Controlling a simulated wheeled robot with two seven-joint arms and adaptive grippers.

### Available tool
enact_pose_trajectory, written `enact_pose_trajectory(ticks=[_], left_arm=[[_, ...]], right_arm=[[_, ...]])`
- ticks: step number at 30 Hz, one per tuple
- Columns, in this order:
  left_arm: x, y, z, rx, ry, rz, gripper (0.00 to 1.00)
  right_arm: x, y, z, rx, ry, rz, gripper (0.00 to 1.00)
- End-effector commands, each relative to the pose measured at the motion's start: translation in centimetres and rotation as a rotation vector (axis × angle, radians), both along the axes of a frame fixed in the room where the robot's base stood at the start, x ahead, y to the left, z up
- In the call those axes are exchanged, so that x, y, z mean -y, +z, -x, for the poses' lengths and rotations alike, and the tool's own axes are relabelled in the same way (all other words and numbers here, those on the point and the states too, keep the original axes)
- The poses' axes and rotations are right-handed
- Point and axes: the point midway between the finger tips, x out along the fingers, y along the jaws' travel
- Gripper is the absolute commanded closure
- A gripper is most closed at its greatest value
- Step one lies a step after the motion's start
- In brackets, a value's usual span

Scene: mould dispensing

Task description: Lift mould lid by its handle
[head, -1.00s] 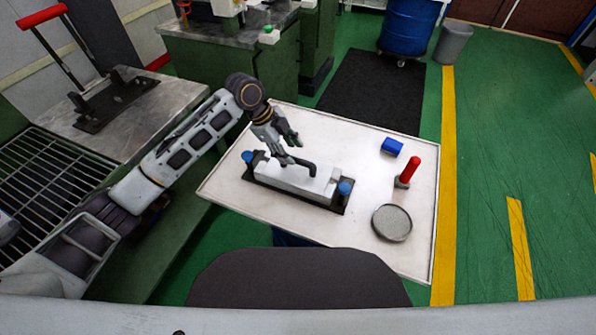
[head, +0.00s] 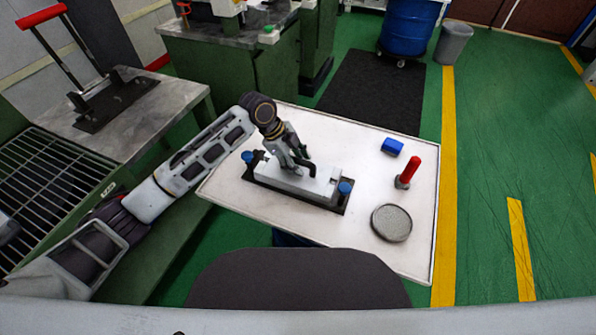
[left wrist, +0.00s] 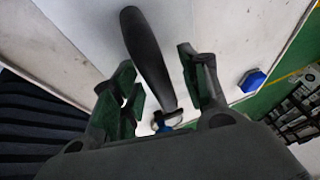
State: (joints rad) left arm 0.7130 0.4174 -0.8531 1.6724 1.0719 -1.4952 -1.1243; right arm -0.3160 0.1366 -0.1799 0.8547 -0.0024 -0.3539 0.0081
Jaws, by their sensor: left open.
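The mould is a long pale grey block (head: 285,178) on a black base plate (head: 330,207), with a blue knob at each end, on the white table. A black bent handle (head: 312,169) stands on the lid; in the left wrist view the handle (left wrist: 146,50) runs between my fingers from the far side. My left gripper (head: 301,164) is open, low over the lid and at the handle. In the left wrist view my gripper (left wrist: 160,82) has a finger on each side of the handle. I cannot tell whether they touch it. My right gripper is out of view.
On the white table (head: 385,255), a blue block (head: 391,146), a red-handled tool (head: 409,172) and a round grey dish (head: 391,222) stand to the right of the mould. The table's front area is clear. A metal bench (head: 165,110) lies to the left.

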Motion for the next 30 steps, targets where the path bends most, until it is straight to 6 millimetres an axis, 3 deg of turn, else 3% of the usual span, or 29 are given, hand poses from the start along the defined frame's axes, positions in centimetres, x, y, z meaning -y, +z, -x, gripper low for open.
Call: enact_pose_trajectory(ticks=[16, 26, 30], left_arm=[[0.15, -0.28, 0.0, 0.0, -0.001, 0.0, 0.57], [0.15, -0.27, 0.0, 0.0, -0.001, 0.0, 0.99], [0.14, -0.28, 0.01, 0.0, -0.001, 0.0, 1.0]], right_arm=[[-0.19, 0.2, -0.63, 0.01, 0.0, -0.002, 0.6], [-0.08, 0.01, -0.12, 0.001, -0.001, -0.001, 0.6], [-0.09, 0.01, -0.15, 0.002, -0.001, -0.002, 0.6]])
